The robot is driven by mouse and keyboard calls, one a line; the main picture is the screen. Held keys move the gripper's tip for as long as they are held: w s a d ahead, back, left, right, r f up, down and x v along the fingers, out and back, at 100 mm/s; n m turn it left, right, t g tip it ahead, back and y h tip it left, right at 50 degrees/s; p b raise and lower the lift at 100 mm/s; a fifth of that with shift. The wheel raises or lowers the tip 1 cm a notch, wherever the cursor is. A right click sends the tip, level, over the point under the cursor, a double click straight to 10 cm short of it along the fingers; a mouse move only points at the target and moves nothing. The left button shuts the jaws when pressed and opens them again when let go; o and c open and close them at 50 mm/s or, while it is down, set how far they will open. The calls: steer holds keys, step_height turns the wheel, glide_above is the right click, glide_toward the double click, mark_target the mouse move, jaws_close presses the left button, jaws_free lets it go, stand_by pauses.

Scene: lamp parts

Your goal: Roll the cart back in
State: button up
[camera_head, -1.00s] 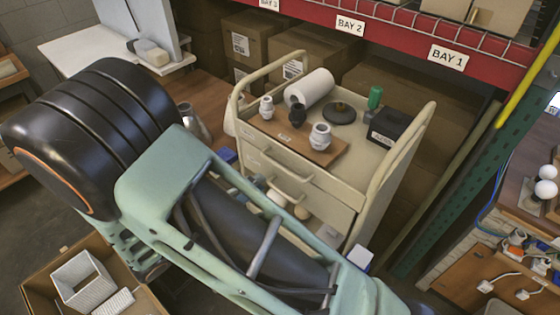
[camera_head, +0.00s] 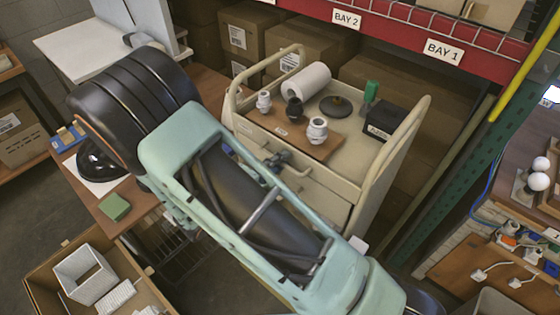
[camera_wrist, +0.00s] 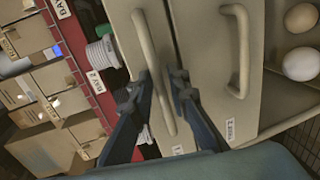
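The beige cart (camera_head: 340,192) stands in front of the red shelf rack, with raised tube handles at both ends and drawers on its near side. My gripper (camera_head: 279,158) is at the top drawer's front in the head view. In the wrist view my gripper (camera_wrist: 155,90) has its two dark fingers apart, one on each side of a long bar handle (camera_wrist: 150,50) on the cart. I cannot tell whether the fingers touch the bar. A second drawer handle (camera_wrist: 240,50) is to the right. My arm hides the cart's lower part in the head view.
On the cart top are a white roll (camera_head: 306,83), a black box (camera_head: 391,121), a green bottle (camera_head: 371,91) and a wooden board (camera_head: 322,147) with small fittings. Cardboard boxes (camera_head: 300,46) stand behind it. A green rack post (camera_head: 440,190) is at right, an open carton (camera_head: 42,283) at front left.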

jaws_close()
steer(key=r+b+x, duration=0.1)
steer(key=b+x, duration=0.2)
steer(key=x, duration=0.3)
steer(key=r+b+x, duration=0.1)
steer(key=b+x, duration=0.3)
steer(key=x, duration=0.2)
steer(key=r+b+x, duration=0.1)
steer(key=b+x, duration=0.3)
steer(key=x, duration=0.1)
steer(key=shift+w+d+r, duration=0.2)
steer(key=shift+w+d, duration=0.35)
steer(key=shift+d, duration=0.05)
steer(key=shift+w+d+r+b, duration=0.1)
steer(key=shift+w+d+b, duration=0.45)
steer(key=shift+w, duration=0.05)
steer(key=shift+w+r, duration=0.1)
steer(key=shift+d+r, duration=0.1)
steer(key=shift+o, duration=0.3)
jaws_free()
steer(key=shift+w, duration=0.1)
